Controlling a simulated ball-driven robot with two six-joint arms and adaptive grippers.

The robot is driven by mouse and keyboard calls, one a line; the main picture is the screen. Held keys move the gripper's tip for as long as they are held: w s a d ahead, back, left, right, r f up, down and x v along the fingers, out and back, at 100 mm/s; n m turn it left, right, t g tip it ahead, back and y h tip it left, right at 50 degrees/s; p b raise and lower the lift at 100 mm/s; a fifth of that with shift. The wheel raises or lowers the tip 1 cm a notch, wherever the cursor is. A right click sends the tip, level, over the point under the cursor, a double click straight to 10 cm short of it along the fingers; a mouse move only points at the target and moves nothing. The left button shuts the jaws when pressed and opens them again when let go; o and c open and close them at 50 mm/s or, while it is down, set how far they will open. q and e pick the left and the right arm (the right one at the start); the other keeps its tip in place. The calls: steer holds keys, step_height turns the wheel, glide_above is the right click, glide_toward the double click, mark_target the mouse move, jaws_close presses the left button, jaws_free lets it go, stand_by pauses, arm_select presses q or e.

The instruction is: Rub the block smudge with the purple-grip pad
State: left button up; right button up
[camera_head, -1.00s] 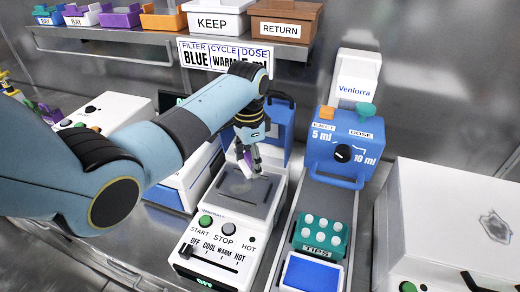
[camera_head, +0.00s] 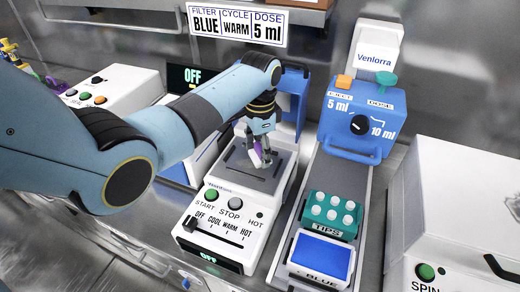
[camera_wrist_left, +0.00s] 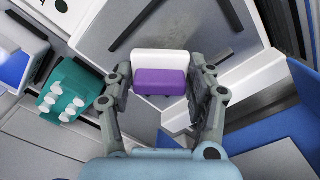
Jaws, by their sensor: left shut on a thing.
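My left gripper (camera_head: 258,160) is shut on the purple-grip pad (camera_wrist_left: 160,82), which has a white pad body and a purple grip. In the wrist view the pad sits between both fingers of the left gripper (camera_wrist_left: 162,76). The pad is over the grey top block (camera_head: 270,184) of the white heater unit, which also shows in the wrist view (camera_wrist_left: 190,30) with dark slots. I cannot tell whether the pad touches the block. My right gripper is not in view.
The heater's front panel (camera_head: 222,228) has buttons and a slider. To its right stand a teal tips rack (camera_head: 328,213), a blue tray (camera_head: 320,258) and a blue dosing unit (camera_head: 365,125). A white spin machine (camera_head: 465,200) is at far right. A sign (camera_head: 237,22) hangs behind.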

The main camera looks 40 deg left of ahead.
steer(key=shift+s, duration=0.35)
arm_select(q)
steer(key=shift+f+b, duration=0.6)
steer(key=shift+f, duration=0.4)
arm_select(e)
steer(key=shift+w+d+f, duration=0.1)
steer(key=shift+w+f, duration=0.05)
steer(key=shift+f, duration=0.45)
